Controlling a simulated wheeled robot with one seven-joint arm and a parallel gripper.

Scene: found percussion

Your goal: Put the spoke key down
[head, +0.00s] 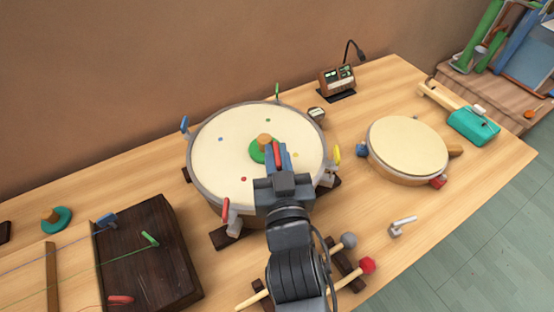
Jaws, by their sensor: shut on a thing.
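My gripper (275,155) is over the middle of the large round drum (215,150), seen from behind and above. Blue and red parts show at its tip, and I cannot tell which belong to the fingers. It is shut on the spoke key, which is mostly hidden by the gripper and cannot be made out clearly. A green disc with a wooden knob (264,140) is on the drumhead just beyond the tip; I cannot tell whether they touch.
A small grey metal piece with a pale handle (402,226) lies on bare table (435,215). A smaller drum (407,145), teal block (473,126), mallets (367,265) and dark wooden box (150,255) stand around. Coloured pegs rise around the large drum's rim.

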